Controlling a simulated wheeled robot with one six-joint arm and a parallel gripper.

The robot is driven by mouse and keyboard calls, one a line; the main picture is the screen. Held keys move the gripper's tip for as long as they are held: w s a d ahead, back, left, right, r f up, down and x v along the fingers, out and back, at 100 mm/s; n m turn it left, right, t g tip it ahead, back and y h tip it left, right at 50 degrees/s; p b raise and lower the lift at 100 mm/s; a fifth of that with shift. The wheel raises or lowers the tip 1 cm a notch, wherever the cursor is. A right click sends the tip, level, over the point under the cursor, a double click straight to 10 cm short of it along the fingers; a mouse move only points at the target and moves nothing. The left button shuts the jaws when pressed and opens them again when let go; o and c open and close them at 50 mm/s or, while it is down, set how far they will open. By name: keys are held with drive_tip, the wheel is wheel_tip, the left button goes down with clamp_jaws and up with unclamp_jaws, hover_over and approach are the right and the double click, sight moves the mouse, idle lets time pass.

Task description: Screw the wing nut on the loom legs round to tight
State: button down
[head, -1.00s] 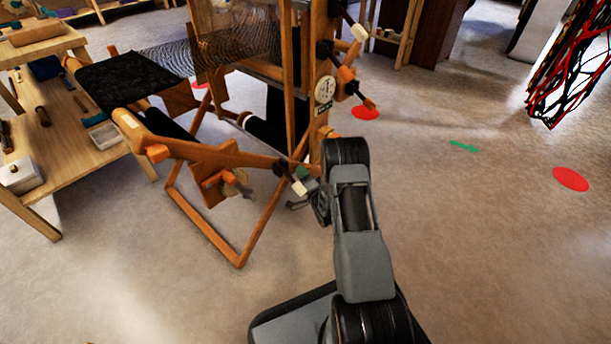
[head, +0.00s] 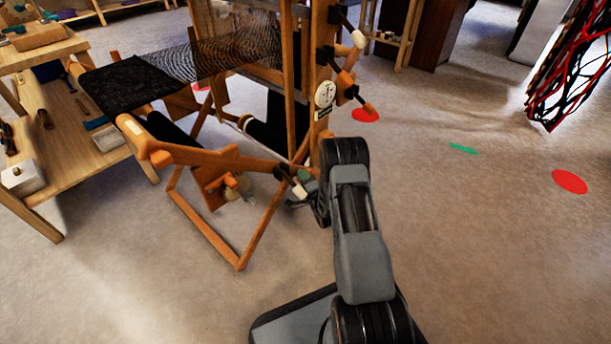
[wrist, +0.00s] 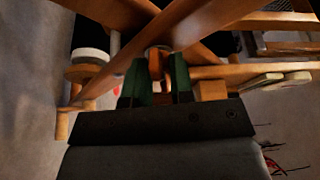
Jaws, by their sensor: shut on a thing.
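The wooden loom (head: 205,155) stands left of my arm in the head view. Its crossed legs (wrist: 125,75) meet just beyond my fingers in the wrist view. The wing nut (wrist: 155,66) is a small orange-brown piece at that crossing, between my green fingertips. My gripper (wrist: 160,86) is shut on it, a finger on each side. In the head view my gripper (head: 304,178) is mostly hidden behind my arm and the loom parts, with a bit of green showing. The wing nut cannot be made out there, and its tightness cannot be told.
A wooden bench (head: 100,155) with tools stands at the left. A dark knob with a white end (head: 299,190) is close beside my gripper. A round white dial (head: 325,95) is on the loom post. Red and black strands (head: 570,75) hang at the right. The floor at right is open.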

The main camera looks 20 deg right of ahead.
drive_tip(key=shift+r+m+g+p, duration=0.1)
drive_tip(key=shift+m+g+p, duration=0.3)
drive_tip(key=shift+m, duration=0.7)
drive_tip(key=c, duration=1)
unclamp_jaws()
drive_tip(key=shift+s, duration=0.1)
drive_tip(key=s+p, duration=0.1)
drive_tip(key=s, duration=0.3)
drive_tip(key=s+p, duration=0.1)
drive_tip(key=s, duration=0.4)
drive_tip(key=s+p, duration=0.2)
drive_tip(key=s, duration=0.2)
drive_tip(key=shift+s+d, duration=0.25)
drive_tip(key=shift+s, duration=0.05)
drive_tip(key=shift+r, duration=0.1)
